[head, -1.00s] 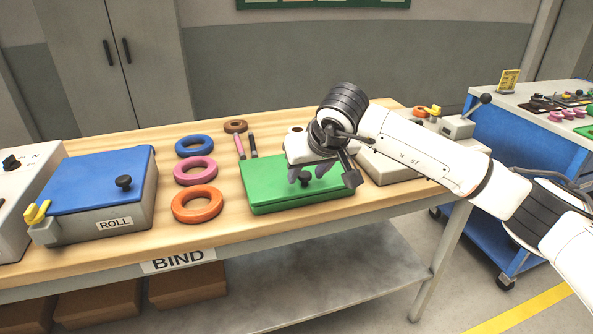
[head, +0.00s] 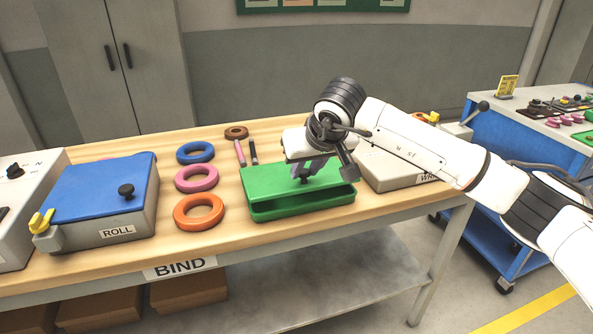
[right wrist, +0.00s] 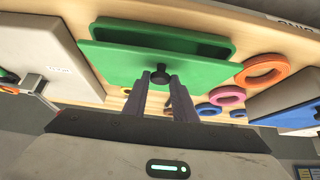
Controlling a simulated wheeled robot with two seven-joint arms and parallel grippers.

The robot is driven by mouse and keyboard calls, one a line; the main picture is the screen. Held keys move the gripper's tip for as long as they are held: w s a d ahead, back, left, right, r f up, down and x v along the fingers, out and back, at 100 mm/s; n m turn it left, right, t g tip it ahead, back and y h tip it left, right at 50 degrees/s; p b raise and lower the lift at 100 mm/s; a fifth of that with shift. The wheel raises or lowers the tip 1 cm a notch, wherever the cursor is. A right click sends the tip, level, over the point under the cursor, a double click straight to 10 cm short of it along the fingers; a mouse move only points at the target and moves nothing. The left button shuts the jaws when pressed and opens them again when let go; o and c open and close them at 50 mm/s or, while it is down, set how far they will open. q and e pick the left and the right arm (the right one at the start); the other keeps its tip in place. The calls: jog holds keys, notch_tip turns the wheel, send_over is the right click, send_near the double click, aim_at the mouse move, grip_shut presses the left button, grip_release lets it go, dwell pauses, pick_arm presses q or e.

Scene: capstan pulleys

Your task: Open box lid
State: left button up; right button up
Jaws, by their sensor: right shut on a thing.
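The green box (head: 300,210) stands on the wooden table, and its green lid (head: 270,181) is tilted up at the front. A dark gap shows between the lid and the box's front edge. My right gripper (head: 305,175) is shut on the lid's dark knob, with its fingers on either side of it. In the right wrist view the knob (right wrist: 160,74) sits between the fingertips, and the box's open front shows beyond the lid. My left gripper is not in view.
Orange, pink and blue rings (head: 197,178) lie left of the green box. A blue-lidded box (head: 95,185) marked ROLL stands farther left. A pale box (head: 395,168) stands close on the right. The table's front edge is near.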

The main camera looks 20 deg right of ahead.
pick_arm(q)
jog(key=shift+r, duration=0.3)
pick_arm(e)
jog(key=shift+w+r, duration=0.2)
jog(key=shift+r, duration=0.2)
